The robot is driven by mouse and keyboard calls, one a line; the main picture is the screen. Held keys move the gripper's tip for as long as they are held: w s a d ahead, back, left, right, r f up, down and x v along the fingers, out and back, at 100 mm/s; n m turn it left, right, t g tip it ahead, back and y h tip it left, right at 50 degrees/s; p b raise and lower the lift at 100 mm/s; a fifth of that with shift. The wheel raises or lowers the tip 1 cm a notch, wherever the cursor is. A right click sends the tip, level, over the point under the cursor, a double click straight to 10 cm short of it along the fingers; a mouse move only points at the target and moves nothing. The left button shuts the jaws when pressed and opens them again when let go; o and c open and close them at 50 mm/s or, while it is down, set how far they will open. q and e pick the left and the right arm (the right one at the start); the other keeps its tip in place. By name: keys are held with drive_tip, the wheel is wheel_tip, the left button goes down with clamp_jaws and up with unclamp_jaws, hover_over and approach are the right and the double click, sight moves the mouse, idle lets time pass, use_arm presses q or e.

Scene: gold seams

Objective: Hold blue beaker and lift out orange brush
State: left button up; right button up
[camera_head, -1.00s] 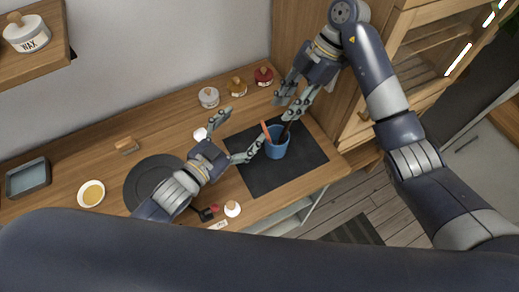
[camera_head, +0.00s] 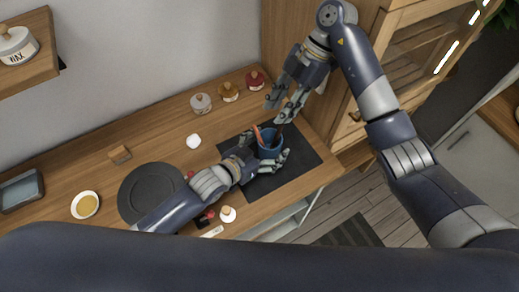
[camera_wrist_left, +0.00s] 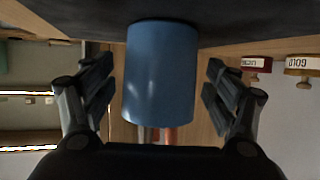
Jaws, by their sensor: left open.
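The blue beaker (camera_head: 269,152) stands on the dark mat, with the orange brush (camera_head: 257,134) leaning out of its top to the left. A dark stick (camera_head: 280,129) also rises from the beaker. My left gripper (camera_head: 266,158) is open around the beaker, one finger on each side. In the left wrist view the beaker (camera_wrist_left: 160,75) sits between the open fingers with a gap on both sides. An orange-red shaft (camera_wrist_left: 171,135) shows just past its rim. My right gripper (camera_head: 280,110) is above the beaker, its fingers apart, close to the dark stick's top; contact cannot be told.
The dark mat (camera_head: 301,160) lies under the beaker. Jars (camera_head: 228,92) stand along the wall. A dark round plate (camera_head: 150,192), a yellow-filled bowl (camera_head: 86,205) and a grey tray (camera_head: 22,191) are to the left. A wooden cabinet (camera_head: 372,90) stands at right.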

use_arm(q)
drive_tip(key=shift+w+d+f, duration=0.2)
drive_tip(key=shift+w+d, duration=0.1)
drive_tip(key=shift+c, duration=0.2)
use_arm(e)
drive_tip(key=shift+a, duration=0.1)
use_arm(q)
drive_tip(key=c, duration=1.3)
drive_tip(key=shift+o, duration=0.2)
use_arm(e)
drive_tip(key=shift+c, duration=0.2)
